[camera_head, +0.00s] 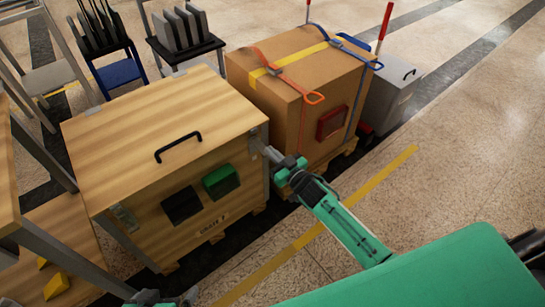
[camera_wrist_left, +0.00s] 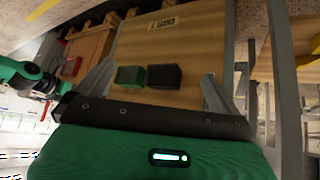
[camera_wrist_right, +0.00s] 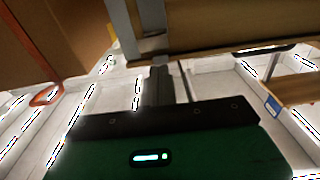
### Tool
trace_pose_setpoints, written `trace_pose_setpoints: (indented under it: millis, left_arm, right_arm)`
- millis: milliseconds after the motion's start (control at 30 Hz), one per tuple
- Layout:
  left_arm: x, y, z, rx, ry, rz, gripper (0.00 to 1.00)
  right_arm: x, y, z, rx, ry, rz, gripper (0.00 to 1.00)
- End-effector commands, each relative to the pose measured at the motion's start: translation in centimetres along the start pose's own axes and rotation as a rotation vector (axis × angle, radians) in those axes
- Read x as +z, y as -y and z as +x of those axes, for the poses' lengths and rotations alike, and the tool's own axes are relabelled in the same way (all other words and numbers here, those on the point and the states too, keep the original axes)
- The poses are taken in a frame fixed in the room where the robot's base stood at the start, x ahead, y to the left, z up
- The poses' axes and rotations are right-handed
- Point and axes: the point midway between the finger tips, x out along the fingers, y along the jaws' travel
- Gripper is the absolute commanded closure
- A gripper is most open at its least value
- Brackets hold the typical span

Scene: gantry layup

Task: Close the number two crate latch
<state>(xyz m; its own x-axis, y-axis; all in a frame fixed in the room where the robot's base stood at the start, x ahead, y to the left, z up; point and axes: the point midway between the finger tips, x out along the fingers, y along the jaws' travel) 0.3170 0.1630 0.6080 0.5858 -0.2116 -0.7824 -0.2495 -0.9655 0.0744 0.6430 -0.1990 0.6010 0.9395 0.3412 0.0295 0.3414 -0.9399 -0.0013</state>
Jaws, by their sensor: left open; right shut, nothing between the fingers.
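The wooden crate (camera_head: 150,110) stands at centre left, its lid down with a black handle (camera_head: 178,147) on top. A grey metal fitting, possibly a latch (camera_head: 258,138), sits at its right front top corner; a metal strip there shows in the right wrist view (camera_wrist_right: 150,15). I cannot read a number on it or tell its state. My right gripper (camera_head: 270,153) is shut and empty, its tips close to that corner; contact is unclear. My left gripper (camera_wrist_left: 158,85) is open and empty, facing the crate front from some distance; the head view's bottom edge cuts it off.
A green block (camera_head: 220,181) and a black block (camera_head: 182,205) are on the crate front. A strapped cardboard box (camera_head: 300,85) stands close on the right. Open floor (camera_head: 450,160) lies to the right.

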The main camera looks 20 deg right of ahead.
Motion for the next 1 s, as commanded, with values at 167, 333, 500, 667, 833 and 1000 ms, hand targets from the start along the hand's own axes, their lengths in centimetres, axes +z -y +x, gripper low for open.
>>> trace_pose_setpoints:
  millis: [167, 333, 500, 667, 833, 1000]
  left_arm:
    - [-0.3, -0.6, 0.5, 0.015, -0.042, 0.003, 0.00]
    - [-0.4, -0.7, 0.6, 0.018, -0.053, 0.003, 0.00]
    - [-0.4, -0.7, 0.6, 0.018, -0.052, 0.003, 0.00]
    - [-0.4, -0.7, 0.6, 0.019, -0.057, 0.003, 0.00]
    - [-0.7, -1.3, 1.2, 0.034, -0.101, 0.005, 0.00]
    - [-1.3, -2.5, 1.9, 0.064, -0.190, 0.006, 0.00]
  right_arm:
    - [1.0, 0.0, 0.3, 0.000, -0.001, -0.001, 1.00]
    - [1.2, -0.1, 0.3, 0.000, -0.001, -0.001, 1.00]
    - [1.2, 0.0, 0.3, 0.000, -0.001, -0.001, 1.00]
    - [1.2, 0.0, 0.3, 0.000, -0.003, -0.001, 1.00]
    - [1.5, 0.0, 0.2, 0.000, -0.014, -0.001, 1.00]
    - [1.8, 0.0, 0.2, 0.001, -0.036, -0.001, 1.00]
